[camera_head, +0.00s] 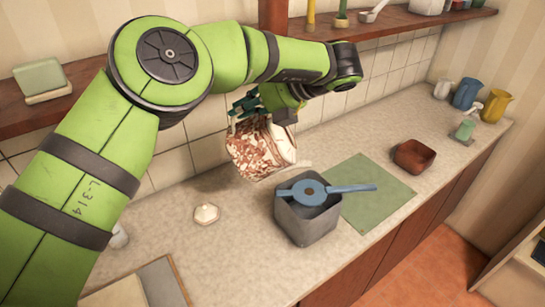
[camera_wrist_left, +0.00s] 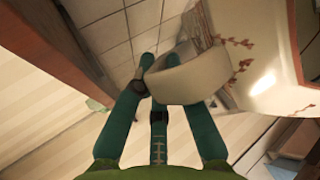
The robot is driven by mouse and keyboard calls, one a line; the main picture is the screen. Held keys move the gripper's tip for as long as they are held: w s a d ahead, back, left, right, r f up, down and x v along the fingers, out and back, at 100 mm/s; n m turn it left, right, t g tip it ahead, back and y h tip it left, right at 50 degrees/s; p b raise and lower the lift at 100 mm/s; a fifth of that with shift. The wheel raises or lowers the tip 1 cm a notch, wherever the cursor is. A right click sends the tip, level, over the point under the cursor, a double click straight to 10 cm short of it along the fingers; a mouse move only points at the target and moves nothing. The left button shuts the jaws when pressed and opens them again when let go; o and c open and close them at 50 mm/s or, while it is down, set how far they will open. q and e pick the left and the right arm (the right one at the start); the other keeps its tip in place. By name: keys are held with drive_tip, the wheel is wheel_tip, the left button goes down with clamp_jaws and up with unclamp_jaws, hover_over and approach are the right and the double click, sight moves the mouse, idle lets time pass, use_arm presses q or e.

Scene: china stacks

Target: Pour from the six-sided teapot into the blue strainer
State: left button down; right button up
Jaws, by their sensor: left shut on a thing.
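My left gripper (camera_head: 250,105) is shut on the handle of the teapot (camera_head: 262,148), which is white with a red-brown pattern. The teapot hangs tilted above the counter, behind and left of the blue strainer (camera_head: 308,192). In the left wrist view, my teal fingers (camera_wrist_left: 158,85) close around the white handle (camera_wrist_left: 190,78), with the teapot's body (camera_wrist_left: 255,50) at the upper right. The strainer lies across the top of a grey square container (camera_head: 305,226), its handle pointing right. No stream of liquid can be made out. My right gripper is not in view.
A small white lid (camera_head: 206,214) lies on the counter left of the container. A green mat (camera_head: 374,200) lies to its right, with a brown bowl (camera_head: 414,157) beyond. Jugs (camera_head: 466,94) and a dispenser (camera_head: 464,130) stand farther right. A wooden shelf (camera_head: 405,25) runs along the wall.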

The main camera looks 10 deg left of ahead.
use_arm(q)
drive_tip(key=shift+d+r, duration=0.1)
drive_tip(key=shift+r, duration=0.05)
drive_tip(key=s+a+f+n+h+b, duration=0.1)
drive_tip(key=a+h+b, duration=0.4)
drive_tip(key=b, duration=0.5)
drive_tip(key=shift+s+a+f+t+b, duration=0.25)
drive_tip(key=shift+a+f+t+b, duration=0.15)
drive_tip(key=shift+f, duration=0.4)
